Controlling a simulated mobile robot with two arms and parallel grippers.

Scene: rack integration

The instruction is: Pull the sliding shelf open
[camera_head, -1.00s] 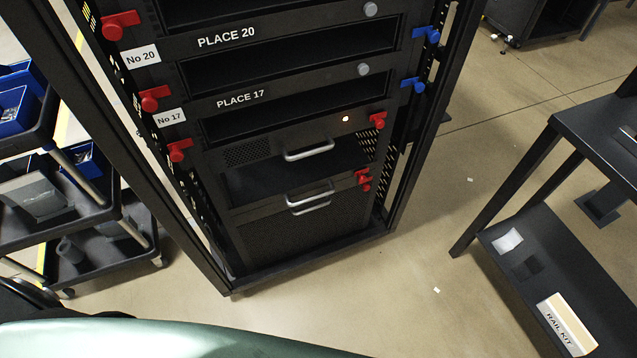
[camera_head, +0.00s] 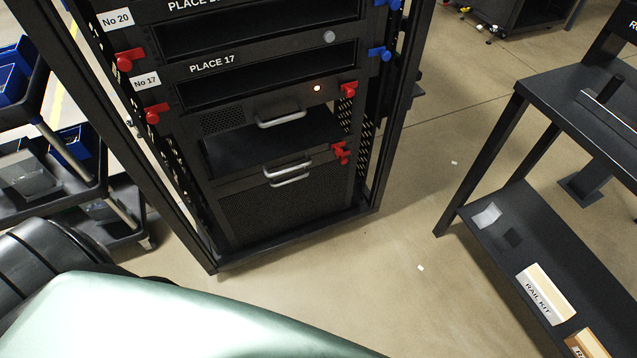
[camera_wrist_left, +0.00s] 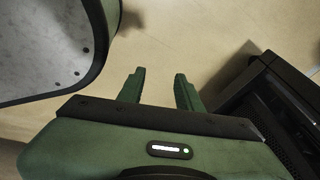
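The black rack (camera_head: 204,258) stands ahead in the head view. Low in it, a sliding shelf (camera_head: 258,172) with a silver handle (camera_head: 287,168) sits below an open gap. Another silver handle (camera_head: 281,118) is on the unit above, and one more (camera_head: 291,181) is just under the shelf's handle. My left gripper (camera_wrist_left: 158,85) shows in the left wrist view, its two green fingers apart with nothing between them, above bare floor. A dark corner of what looks like the rack (camera_wrist_left: 275,100) is to its right, not touching. My right gripper is out of view.
Red latches (camera_head: 340,152) and blue latches (camera_head: 380,54) stick out from the rack's posts. A cart with blue bins (camera_head: 75,145) stands at left. A black table (camera_head: 560,115) with a rail kit box (camera_head: 545,292) on its lower shelf is at right.

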